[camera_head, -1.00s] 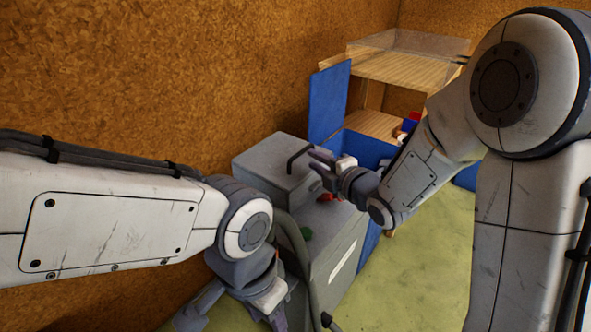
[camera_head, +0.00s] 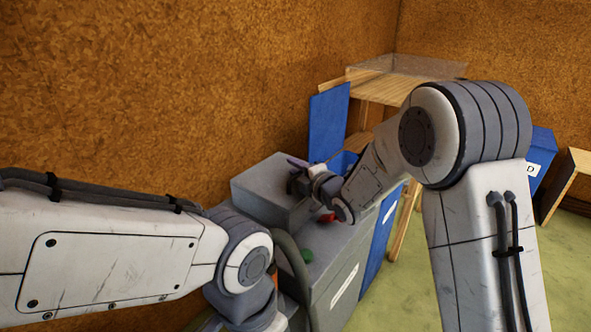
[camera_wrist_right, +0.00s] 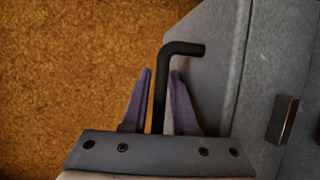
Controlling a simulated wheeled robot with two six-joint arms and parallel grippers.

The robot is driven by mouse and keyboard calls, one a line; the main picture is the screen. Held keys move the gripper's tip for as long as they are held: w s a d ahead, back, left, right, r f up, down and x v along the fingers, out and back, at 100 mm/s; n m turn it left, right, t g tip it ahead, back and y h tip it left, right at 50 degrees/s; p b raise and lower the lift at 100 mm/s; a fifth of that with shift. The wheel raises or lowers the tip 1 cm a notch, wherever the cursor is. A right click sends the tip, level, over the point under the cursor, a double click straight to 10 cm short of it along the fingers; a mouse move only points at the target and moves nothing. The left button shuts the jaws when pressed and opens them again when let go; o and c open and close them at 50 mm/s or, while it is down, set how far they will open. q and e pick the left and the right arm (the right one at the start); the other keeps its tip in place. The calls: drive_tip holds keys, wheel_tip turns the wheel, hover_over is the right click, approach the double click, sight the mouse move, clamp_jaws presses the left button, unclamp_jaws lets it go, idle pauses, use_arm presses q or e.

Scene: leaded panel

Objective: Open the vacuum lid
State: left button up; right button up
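The grey vacuum (camera_head: 345,262) stands by the left wall. Its boxy grey lid (camera_head: 262,182) looks closed. The lid's black bent handle (camera_wrist_right: 160,85) shows clearly in the right wrist view; in the head view my right gripper mostly hides it. My right gripper (camera_head: 294,173) is at the lid's top. In the right wrist view its purple fingers (camera_wrist_right: 161,95) stand apart on either side of the handle, with small gaps visible. My left arm reaches in low at the left, its fingers out of the picture.
A green button (camera_head: 306,255) and a red part (camera_head: 326,217) sit on the vacuum's front, near a grey hose (camera_head: 293,262). Behind stand a blue panel (camera_head: 328,125) and a wooden shelf (camera_head: 385,85). Green floor (camera_head: 395,300) is free at the right.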

clamp_jaws()
idle(1.4)
